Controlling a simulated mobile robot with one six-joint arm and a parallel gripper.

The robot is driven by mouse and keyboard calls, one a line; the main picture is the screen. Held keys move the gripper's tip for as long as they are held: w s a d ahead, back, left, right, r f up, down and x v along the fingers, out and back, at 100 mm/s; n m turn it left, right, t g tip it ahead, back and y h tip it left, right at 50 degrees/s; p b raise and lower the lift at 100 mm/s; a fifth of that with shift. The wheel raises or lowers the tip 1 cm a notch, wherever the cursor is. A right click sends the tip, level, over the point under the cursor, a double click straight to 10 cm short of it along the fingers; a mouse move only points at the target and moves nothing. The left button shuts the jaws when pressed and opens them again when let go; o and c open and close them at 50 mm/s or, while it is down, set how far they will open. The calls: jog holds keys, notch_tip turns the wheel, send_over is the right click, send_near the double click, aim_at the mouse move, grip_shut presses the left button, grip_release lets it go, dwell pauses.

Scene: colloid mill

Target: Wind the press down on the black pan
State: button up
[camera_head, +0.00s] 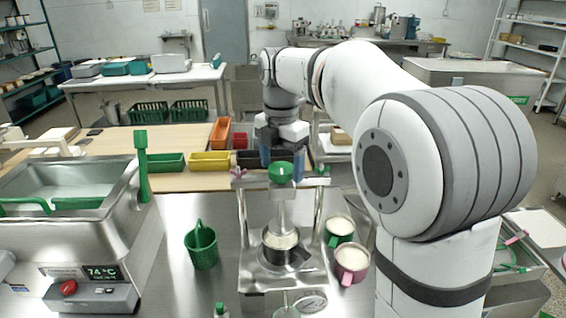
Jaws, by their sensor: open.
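The press (319,215) stands on the steel counter in the middle of the head view, with upright posts and a crossbar. A green knob (282,172) sits at the top of its central screw. The black pan (290,256) is on the press base under the screw, with pale contents inside. The screw's lower end appears close above or at these contents; I cannot tell whether it touches. My gripper (283,155) points down just above the green knob, its fingers apart and empty. Whether the fingers reach beside the knob is unclear.
A green basket (201,246) stands left of the press. A green mug (340,230) and a pink mug (351,263) stand close on its right. A steel bath (60,225) with a display fills the left. Coloured bins (210,161) line the table behind.

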jog(key=c, duration=0.9)
jog(key=shift+d, duration=0.15)
jog(key=shift+c, duration=0.3)
